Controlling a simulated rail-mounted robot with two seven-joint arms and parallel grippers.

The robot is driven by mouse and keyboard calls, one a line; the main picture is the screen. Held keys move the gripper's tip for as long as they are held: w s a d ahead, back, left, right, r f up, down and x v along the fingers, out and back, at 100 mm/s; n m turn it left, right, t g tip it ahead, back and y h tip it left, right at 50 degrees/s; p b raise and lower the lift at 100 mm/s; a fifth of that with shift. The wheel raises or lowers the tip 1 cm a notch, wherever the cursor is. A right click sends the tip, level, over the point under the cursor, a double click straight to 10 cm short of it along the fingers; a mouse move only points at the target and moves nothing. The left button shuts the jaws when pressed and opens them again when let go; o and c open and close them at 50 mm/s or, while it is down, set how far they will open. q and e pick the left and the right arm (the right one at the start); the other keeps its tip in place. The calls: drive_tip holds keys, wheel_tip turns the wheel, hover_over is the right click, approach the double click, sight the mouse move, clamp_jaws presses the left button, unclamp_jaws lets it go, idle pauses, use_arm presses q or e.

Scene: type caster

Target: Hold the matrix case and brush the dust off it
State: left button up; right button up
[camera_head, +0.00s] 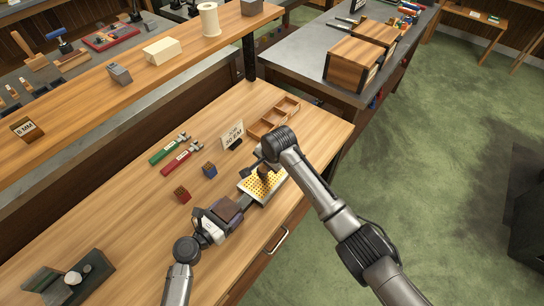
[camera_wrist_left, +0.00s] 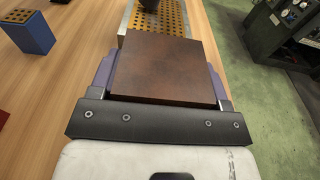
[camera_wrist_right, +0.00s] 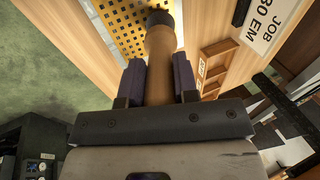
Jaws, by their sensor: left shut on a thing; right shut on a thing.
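The matrix case, a yellow plate with a grid of dark holes (camera_head: 270,185), lies low over the bench near its front edge. It also shows in the left wrist view (camera_wrist_left: 172,20) and right wrist view (camera_wrist_right: 118,22). My left gripper (camera_head: 226,208) is shut on a brown block (camera_wrist_left: 165,68) at the case's near end, seemingly its handle. My right gripper (camera_wrist_right: 158,82) is shut on the brush's tan wooden handle (camera_wrist_right: 159,60). The brush's dark head (camera_wrist_right: 159,18) is over the case; contact with it cannot be told. No dust can be made out.
A red block (camera_head: 182,195) and a blue block (camera_head: 209,170) stand left of the case. A job sign (camera_head: 232,135) and wooden compartment tray (camera_head: 273,118) are behind. Red (camera_head: 181,158) and green tools (camera_head: 168,149) lie further left. The bench's left middle is clear.

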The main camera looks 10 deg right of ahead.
drive_tip(key=shift+s+a, duration=1.85)
drive_tip(key=shift+s, duration=0.1)
wheel_tip(320, 180, up, 8)
drive_tip(key=shift+w+r, duration=0.1)
drive_tip(key=shift+r, duration=0.05)
drive_tip(key=shift+f+g+y, duration=0.4)
drive_tip(key=shift+g+y, duration=0.5)
drive_tip(key=shift+g, duration=0.3)
drive_tip(key=shift+a, duration=0.1)
